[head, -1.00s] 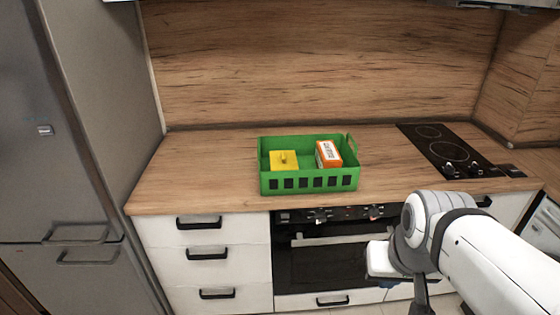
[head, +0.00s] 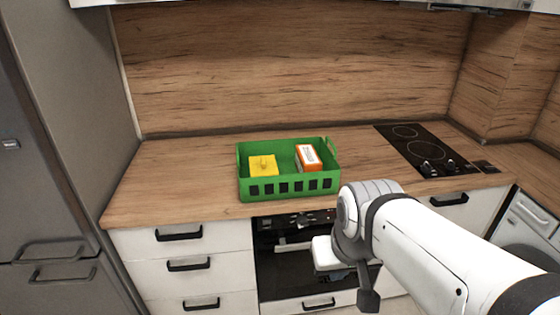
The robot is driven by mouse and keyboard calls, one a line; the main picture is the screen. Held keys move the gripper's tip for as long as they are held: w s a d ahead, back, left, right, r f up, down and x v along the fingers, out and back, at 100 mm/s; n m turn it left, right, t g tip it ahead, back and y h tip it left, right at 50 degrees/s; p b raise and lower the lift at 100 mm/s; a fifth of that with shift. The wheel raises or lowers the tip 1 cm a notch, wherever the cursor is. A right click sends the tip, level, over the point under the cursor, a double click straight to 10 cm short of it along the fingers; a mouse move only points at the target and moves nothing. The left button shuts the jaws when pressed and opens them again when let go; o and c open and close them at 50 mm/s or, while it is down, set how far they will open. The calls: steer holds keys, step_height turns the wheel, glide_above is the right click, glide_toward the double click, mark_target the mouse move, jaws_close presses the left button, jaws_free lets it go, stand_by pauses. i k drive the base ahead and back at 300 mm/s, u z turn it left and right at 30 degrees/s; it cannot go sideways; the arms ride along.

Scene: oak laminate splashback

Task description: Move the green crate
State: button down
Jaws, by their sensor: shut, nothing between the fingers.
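The green crate (head: 290,196) stands upright on the wooden worktop, near its front edge and left of the hob. It has slotted sides and a raised handle at its right end. Inside it are a yellow block with a small knob (head: 262,166) on the left and an orange and white box (head: 307,158) on the right. My gripper (head: 338,273) is low in front of the oven, below the worktop edge and apart from the crate. It is shut and empty; my own arm and wrist hide most of it, and its fingertips are hard to make out.
The worktop (head: 170,185) is clear left of the crate, with a bare strip between crate and hob (head: 425,150). A wooden splashback (head: 290,70) rises behind. A grey fridge (head: 60,130) stands at left. White drawers and the oven (head: 275,275) are below.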

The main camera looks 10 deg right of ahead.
mark_target(289, 184)
steer(key=i, duration=0.9)
steer(key=u, duration=0.05)
